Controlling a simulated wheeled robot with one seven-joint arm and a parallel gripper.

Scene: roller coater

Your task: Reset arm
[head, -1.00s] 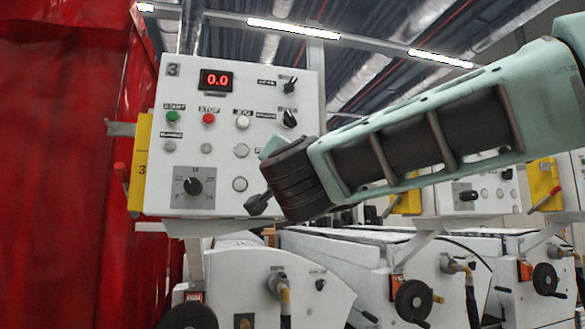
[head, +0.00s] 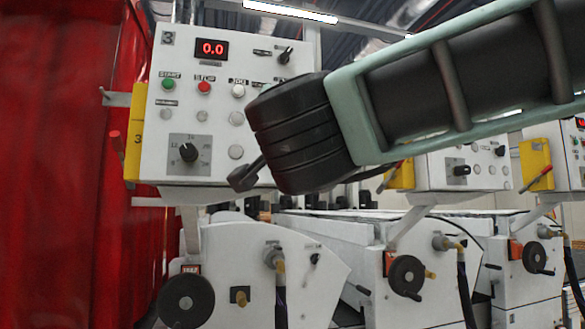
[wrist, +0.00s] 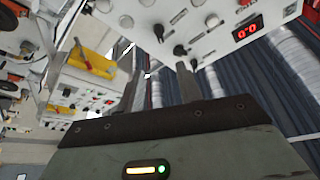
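My arm reaches in from the right in the head view, with its dark wrist end in front of the right part of a white control panel (head: 215,115). My gripper (head: 243,178) shows there only as a small dark tip near the panel's lower edge. In the wrist view my gripper (wrist: 161,72) has its two fingers apart with nothing between them. The panel (wrist: 212,50) appears tilted beyond the fingers, with its red display reading 0.0. A dark knob (head: 190,152) sits at the panel's lower left. Some right-hand controls are hidden behind my arm.
A red curtain (head: 60,150) stands at the left. White roller machines with black handwheels (head: 407,275) line the lower part of the head view. Another panel (head: 465,168) with a yellow plate stands behind at right.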

